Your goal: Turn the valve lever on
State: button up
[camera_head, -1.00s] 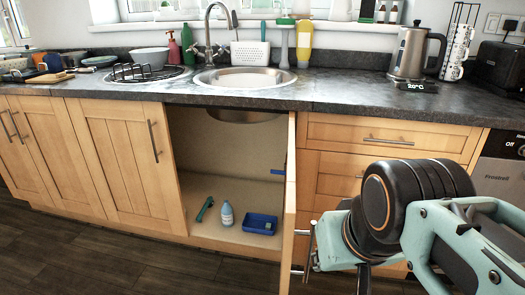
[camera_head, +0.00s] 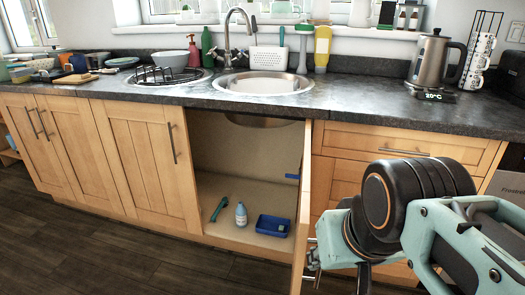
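A small blue piece (camera_head: 292,177), which looks like the valve lever, shows inside the open cabinet beneath the sink. It sits at the right side of the opening, just left of the open door's edge. The door hides whatever it is fixed to, so I cannot tell its setting. My arm fills the lower right, in front of the drawers. Only a dark part at its end, which may be my gripper (camera_head: 364,279), shows at the bottom edge. It is outside the cabinet, to the right of the open door and well apart from the lever. Its fingers cannot be made out.
The open cabinet door (camera_head: 303,215) stands edge-on between my arm and the opening. On the cabinet floor are a green tool (camera_head: 219,208), a white-blue bottle (camera_head: 241,215) and a blue tray (camera_head: 272,226). The sink bowl (camera_head: 258,121) hangs above. The wooden floor (camera_head: 130,265) in front is clear.

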aim_at(288, 176)
jog(key=j+u, duration=0.1)
jog(key=u, duration=0.65)
jog(key=j+u, duration=0.15)
jog(key=u, duration=0.25)
jog(key=i+j+u, duration=0.1)
jog(key=u, duration=0.3)
jog(key=i+j+u, duration=0.1)
jog(key=u, duration=0.25)
jog(key=i+u, duration=0.25)
jog(key=u, duration=0.15)
jog(key=i+z, duration=0.45)
jog(key=z, duration=0.25)
jog(key=i+j+z, duration=0.15)
jog(key=z, duration=0.15)
jog(key=i+z, duration=0.2)
jog(key=z, duration=0.2)
jog(key=i+z, duration=0.15)
jog(key=z, duration=0.25)
jog(key=i+z, duration=0.2)
jog(key=z, duration=0.25)
